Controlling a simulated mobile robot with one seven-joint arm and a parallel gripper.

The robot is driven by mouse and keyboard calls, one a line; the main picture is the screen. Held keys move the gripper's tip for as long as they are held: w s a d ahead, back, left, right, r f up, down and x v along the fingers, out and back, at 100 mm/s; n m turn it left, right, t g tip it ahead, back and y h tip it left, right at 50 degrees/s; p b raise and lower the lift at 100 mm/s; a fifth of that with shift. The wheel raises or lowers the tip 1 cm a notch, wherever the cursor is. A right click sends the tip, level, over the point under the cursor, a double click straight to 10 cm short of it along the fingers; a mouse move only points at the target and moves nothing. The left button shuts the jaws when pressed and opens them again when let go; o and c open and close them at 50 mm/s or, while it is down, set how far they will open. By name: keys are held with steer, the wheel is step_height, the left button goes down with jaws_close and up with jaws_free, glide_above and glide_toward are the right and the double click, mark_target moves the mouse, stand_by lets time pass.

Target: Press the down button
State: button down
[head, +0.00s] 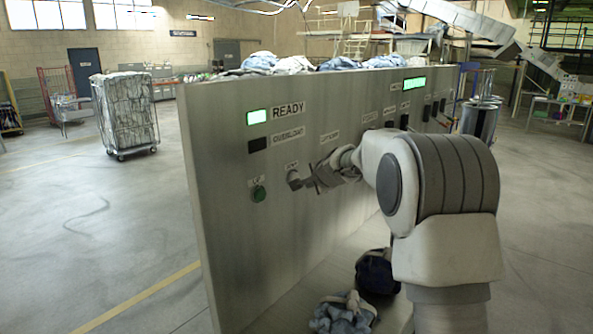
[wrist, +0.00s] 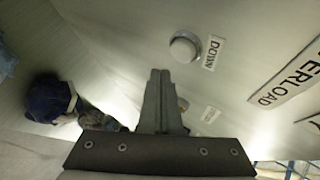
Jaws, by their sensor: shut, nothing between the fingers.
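The down button (wrist: 185,47) is a round, pale grey knob on the grey panel, with a "DOWN" label beside it in the wrist view. In the head view my gripper (head: 314,186) is close to the panel, just right of the down button.
The panel (head: 225,240) has a lit "READY" lamp (head: 257,117) and a dark "OVERLOAD" lamp (head: 257,145). A dark blue bag (head: 376,272) and a blue-grey cloth bundle (head: 343,314) lie below. A wheeled cage (head: 124,115) stands left on open floor.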

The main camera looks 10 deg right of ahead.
mark_target(294, 178)
steer(key=shift+w+a+p, duration=0.35)
steer(key=shift+w+a, duration=0.2)
steer(key=shift+w, duration=0.1)
stand_by(1.7)
steer(key=shift+w+a+p, duration=0.2)
steer(key=shift+a+p, duration=0.05)
steer(key=shift+p, duration=0.1)
